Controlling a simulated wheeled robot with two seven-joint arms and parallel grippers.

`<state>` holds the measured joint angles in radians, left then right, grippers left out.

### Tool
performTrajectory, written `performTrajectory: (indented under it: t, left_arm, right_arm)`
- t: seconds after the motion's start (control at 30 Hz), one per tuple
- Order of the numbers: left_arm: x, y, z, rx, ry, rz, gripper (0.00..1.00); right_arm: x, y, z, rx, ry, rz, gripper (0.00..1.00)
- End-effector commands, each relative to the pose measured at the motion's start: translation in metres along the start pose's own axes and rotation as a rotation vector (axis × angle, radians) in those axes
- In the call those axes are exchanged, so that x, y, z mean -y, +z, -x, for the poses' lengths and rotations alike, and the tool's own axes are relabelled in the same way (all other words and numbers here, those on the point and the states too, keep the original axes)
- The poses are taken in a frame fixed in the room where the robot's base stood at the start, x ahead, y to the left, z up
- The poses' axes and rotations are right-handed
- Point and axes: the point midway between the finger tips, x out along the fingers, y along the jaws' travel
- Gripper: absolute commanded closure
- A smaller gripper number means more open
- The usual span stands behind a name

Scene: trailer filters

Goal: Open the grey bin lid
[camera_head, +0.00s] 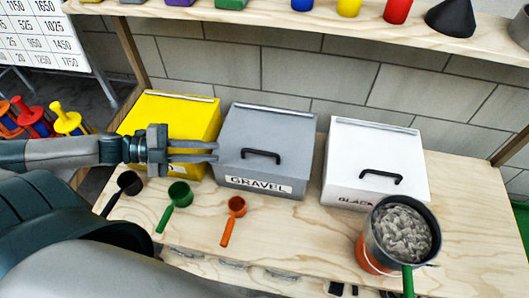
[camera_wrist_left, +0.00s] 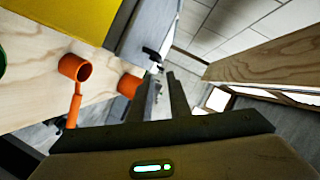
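The grey bin (camera_head: 236,160), labelled GRAVEL, stands on the wooden bench between two other bins. Its sloped grey lid (camera_head: 268,125) is down, with a black bar handle (camera_head: 261,154) on it. My left gripper (camera_head: 217,152) reaches in from the left, its fingers pointing right, with the tips by the grey bin's left edge, left of the handle. The two fingers are apart with nothing visible between them. In the left wrist view the fingers (camera_wrist_left: 160,80) point toward the grey bin (camera_wrist_left: 146,32) and its dark handle (camera_wrist_left: 151,53). My right gripper is not in view.
A yellow bin (camera_head: 187,109) is left of the grey bin, partly behind my gripper. A white bin (camera_head: 371,145) is on the right. Black, green (camera_head: 179,193) and orange (camera_head: 236,206) scoops lie in front. A pot of grey pieces (camera_head: 402,232) stands front right. A shelf (camera_head: 290,20) runs above.

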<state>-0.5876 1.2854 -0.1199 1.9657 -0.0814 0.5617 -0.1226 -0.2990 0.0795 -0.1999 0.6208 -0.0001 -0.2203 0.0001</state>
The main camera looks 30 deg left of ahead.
Motion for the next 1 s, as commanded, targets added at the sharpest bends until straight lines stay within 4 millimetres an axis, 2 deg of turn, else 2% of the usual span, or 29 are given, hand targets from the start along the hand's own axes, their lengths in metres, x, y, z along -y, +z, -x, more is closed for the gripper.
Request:
performTrajectory:
  t: [0.53,1.0]
  left_arm:
    - [0.002,0.0,-0.041,-0.002,-0.003,-0.004,0.83]
    - [0.003,-0.001,-0.079,-0.001,-0.004,-0.001,0.83]
  right_arm:
    - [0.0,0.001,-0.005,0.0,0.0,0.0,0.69]
    - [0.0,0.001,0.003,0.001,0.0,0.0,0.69]
